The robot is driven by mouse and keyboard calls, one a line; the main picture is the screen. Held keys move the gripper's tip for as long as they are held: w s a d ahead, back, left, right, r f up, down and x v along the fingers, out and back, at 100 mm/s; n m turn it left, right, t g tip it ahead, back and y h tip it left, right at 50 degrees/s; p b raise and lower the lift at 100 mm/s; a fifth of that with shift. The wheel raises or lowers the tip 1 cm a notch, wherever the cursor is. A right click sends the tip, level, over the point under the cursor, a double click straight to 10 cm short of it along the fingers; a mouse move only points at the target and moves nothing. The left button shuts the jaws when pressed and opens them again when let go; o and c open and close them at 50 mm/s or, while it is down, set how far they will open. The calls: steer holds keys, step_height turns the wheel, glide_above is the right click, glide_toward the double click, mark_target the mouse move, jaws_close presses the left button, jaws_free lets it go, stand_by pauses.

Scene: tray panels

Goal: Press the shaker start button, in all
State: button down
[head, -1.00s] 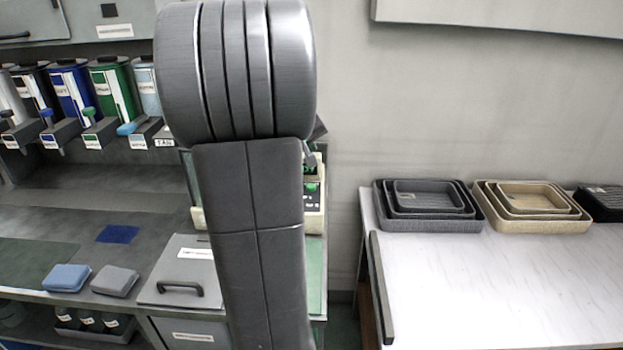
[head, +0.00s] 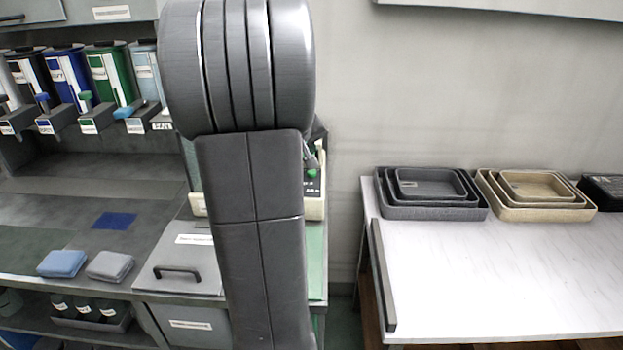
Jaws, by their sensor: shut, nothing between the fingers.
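The shaker (head: 314,206) is a cream-coloured machine on the bench, mostly hidden behind my raised dark grey arm. At the arm's right edge its dark front panel shows, with a small green button (head: 312,174) on it. A small grey part of my gripper (head: 311,159) shows just above the green button, close to the panel. The gripper appears shut and holds nothing visible. The fingertips are largely hidden by my arm, so I cannot tell whether they touch the button.
Several labelled dispensers (head: 113,75) hang at the left. A blue block (head: 62,263), a grey block (head: 110,265) and a handled lid (head: 180,268) are on the bench. Nested trays (head: 432,212) stand on the white table (head: 480,280), whose front is clear.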

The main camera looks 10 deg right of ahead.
steer(key=shift+f+b, duration=1.6)
steer(key=shift+f, duration=0.45)
steer(key=shift+f, duration=0.15)
steer(key=shift+f+b, duration=0.3)
steer(key=shift+b, duration=0.3)
